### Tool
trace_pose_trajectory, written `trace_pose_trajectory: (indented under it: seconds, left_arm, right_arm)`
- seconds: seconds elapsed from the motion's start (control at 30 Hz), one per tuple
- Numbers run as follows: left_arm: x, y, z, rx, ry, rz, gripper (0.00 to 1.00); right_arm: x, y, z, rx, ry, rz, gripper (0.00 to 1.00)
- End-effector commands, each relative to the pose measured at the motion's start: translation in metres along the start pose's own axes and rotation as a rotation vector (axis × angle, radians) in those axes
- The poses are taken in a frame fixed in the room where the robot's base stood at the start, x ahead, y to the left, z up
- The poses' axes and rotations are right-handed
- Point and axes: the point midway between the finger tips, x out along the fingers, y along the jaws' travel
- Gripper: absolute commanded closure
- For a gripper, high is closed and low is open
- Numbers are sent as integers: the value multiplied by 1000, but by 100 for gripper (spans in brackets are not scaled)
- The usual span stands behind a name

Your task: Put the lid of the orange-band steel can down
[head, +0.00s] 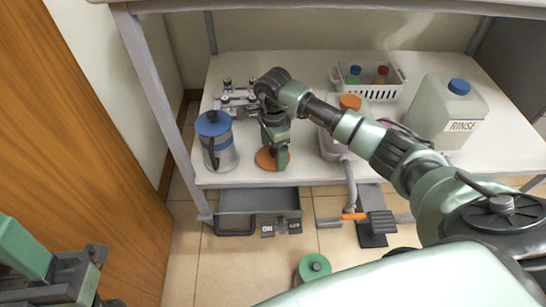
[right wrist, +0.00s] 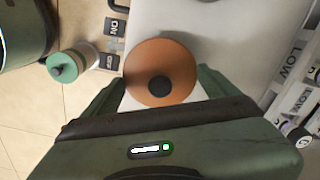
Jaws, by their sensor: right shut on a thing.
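The lid (right wrist: 140,82) is an orange-brown disc with a dark round knob, held between the two green fingers of my right gripper (right wrist: 160,92) in the right wrist view. In the head view the lid (head: 264,160) shows low over the white shelf near its front edge, partly behind my right gripper (head: 276,150). I cannot tell whether it touches the shelf. I cannot make out the orange-band steel can. My left gripper (head: 82,276) is at the lower left, partly out of frame, away from the shelf.
A steel can with a blue lid (head: 212,124) stands left of the lid. A green-lidded can (head: 314,266) is below the shelf's front. A container with an orange top (head: 350,101), a white basket (head: 382,92) and a RINSE jug (head: 440,110) stand to the right.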

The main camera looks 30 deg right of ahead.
Motion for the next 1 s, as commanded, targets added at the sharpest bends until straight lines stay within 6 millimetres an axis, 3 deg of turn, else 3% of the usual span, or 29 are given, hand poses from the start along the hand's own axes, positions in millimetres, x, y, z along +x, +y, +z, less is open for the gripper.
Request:
trace_pose_trajectory:
  seconds: [0.03,0.1,0.47,0.5,0.53,0.83,1.0]
  left_arm:
    - [-6,0,2,0,3,2,64]
    - [-6,0,2,1,11,5,64]
    - [-6,0,4,1,8,6,64]
    - [-5,0,4,1,8,7,64]
    - [-4,0,4,1,7,7,64]
    - [-1,0,2,1,14,8,64]
    - [9,0,-3,1,24,6,64]
  right_arm:
    - [14,0,1,-1,-2,2,50]
    - [22,0,1,-1,-2,1,50]
    - [24,0,0,-2,0,-1,50]
    - [25,0,1,-2,-1,-1,9]
    - [24,0,1,-2,-1,-1,0]
    - [21,0,1,-2,-1,-1,0]
    - [-3,-1,0,-3,0,-5,0]
